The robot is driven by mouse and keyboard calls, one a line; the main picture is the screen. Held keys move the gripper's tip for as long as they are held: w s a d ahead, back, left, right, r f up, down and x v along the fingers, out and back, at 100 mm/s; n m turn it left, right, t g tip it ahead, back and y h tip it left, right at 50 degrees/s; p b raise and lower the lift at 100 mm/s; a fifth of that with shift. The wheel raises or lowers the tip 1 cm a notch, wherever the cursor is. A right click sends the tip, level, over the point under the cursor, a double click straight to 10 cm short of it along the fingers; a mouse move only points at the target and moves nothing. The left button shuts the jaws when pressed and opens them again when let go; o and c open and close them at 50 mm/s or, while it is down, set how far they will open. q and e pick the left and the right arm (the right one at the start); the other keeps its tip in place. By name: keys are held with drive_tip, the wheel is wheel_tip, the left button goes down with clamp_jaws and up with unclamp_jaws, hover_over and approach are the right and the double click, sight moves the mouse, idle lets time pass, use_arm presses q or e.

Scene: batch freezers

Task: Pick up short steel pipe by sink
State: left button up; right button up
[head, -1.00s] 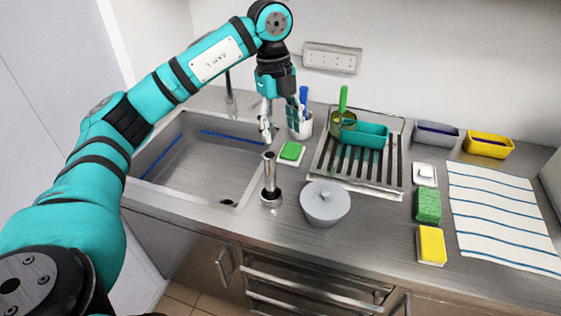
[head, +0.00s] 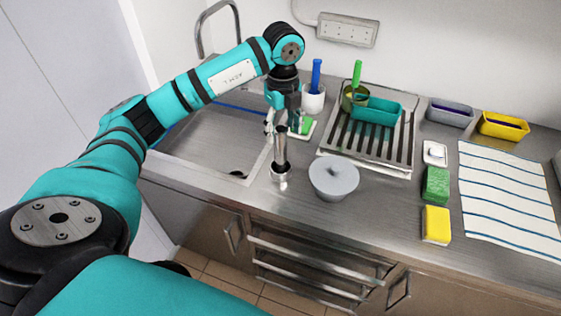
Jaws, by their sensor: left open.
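A short steel pipe (head: 280,150) stands upright on the counter beside the sink's right edge. Its lower end sits in a wider round steel piece (head: 280,175). My left gripper (head: 282,128) is open, pointing down at the top of the pipe. One finger shows to each side of the pipe's top end. I cannot tell whether the fingers are around it or just behind it, and no grip shows. The sink (head: 215,145) lies to the left, partly hidden by my left arm. My right gripper is not in view.
A grey lidded bowl (head: 334,180) stands close right of the pipe. Behind are a green sponge (head: 306,127), a white cup (head: 313,102) with a blue-handled tool, and a drainer (head: 404,150) holding a teal tray (head: 378,110). The counter in front of the pipe is clear.

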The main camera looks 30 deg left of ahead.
sight(281, 141)
use_arm(q)
drive_tip(key=shift+a+f+p, duration=0.1)
drive_tip(key=shift+f+p, duration=0.25)
drive_tip(key=f, duration=0.1)
drive_tip(key=f+p, duration=0.1)
drive_tip(key=f, duration=0.1)
drive_tip(key=shift+a+f+p, duration=0.3)
drive_tip(key=shift+f+p, duration=0.1)
drive_tip(key=shift+f, duration=0.4)
drive_tip(key=c, duration=1)
drive_tip(key=shift+w, duration=0.1)
drive_tip(key=shift+c, duration=0.4)
drive_tip(key=shift+r, duration=0.1)
